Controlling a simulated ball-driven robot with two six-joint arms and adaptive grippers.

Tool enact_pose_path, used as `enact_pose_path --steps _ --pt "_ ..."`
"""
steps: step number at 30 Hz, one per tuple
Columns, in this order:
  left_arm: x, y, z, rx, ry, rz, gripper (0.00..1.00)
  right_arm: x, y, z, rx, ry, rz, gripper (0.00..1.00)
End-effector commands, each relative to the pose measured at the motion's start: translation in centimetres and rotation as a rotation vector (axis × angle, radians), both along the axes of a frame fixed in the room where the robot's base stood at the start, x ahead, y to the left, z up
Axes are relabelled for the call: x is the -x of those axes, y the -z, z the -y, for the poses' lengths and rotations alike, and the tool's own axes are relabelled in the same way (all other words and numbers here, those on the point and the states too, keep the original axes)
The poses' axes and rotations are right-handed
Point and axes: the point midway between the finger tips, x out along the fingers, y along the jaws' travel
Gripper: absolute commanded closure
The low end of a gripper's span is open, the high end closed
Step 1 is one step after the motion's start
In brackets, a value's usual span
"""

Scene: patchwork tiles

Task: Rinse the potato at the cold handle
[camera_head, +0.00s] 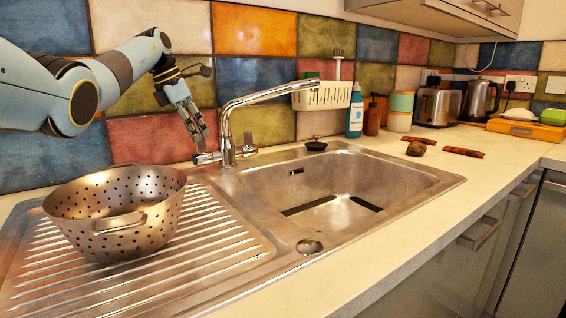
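No water shows. My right gripper is out of view.
A steel colander (118,210) stands on the ribbed drainer (235,240) at left. The sink basin (340,190) is empty. Bottles (355,112), a toaster (436,103) and a kettle (480,102) line the wall. The front worktop strip (400,240) is clear.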

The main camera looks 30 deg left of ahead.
Motion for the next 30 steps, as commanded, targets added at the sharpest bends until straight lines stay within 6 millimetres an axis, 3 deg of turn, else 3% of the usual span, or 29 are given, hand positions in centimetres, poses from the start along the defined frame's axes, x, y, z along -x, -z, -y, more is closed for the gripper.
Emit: enact_pose_path --steps 6,12,30 --pt "1.6 -4.8 -1.1 -0.002 -0.002 0.004 0.70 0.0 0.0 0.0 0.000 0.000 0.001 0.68" --pt "2.7 -7.6 -1.6 -0.001 -0.002 0.002 0.70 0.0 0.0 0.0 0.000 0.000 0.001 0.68" --pt "3.0 -8.3 -1.8 0.000 -0.001 0.000 0.70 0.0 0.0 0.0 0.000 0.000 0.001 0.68"
